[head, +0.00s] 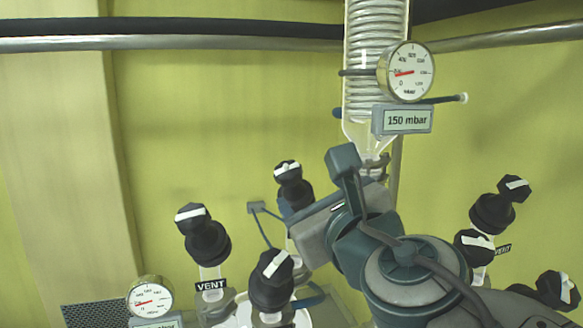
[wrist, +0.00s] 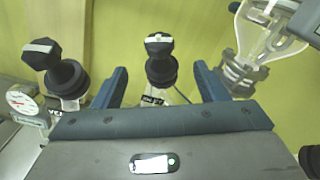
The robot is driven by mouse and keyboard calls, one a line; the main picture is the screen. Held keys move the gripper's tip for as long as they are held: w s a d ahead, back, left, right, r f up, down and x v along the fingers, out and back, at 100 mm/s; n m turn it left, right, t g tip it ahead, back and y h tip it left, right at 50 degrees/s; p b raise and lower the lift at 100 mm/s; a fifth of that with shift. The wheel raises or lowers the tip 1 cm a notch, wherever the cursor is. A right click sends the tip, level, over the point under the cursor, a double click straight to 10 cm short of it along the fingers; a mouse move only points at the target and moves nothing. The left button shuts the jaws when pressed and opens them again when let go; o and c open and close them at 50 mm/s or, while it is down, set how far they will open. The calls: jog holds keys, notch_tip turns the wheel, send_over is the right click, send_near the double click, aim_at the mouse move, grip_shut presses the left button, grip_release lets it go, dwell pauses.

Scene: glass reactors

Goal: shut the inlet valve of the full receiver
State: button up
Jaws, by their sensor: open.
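My gripper (wrist: 160,82) is open in the wrist view, its two blue fingers apart. A black valve knob (wrist: 159,44) with a white bar shows between and beyond the fingers; contact is not visible. In the head view this appears to be the back knob (head: 289,173), partly behind my gripper. A left valve knob (head: 193,217) stands above a VENT label (head: 211,285); it also shows in the wrist view (wrist: 41,53). A front knob (head: 271,268) stands nearer. The receivers are mostly hidden, so I cannot tell which is full.
A coiled glass condenser (head: 376,35) hangs above, with a gauge (head: 406,72) and a 150 mbar display (head: 403,120). Another gauge (head: 150,297) is at lower left. More valve knobs (head: 513,188) stand at right, beside my arm. A horizontal pipe (head: 200,42) crosses the wall.

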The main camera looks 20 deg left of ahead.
aim_at(290, 173)
jog(key=b+x, duration=0.1)
jog(key=x, duration=1.2)
jog(key=shift+f, duration=0.1)
jog(key=c, duration=1)
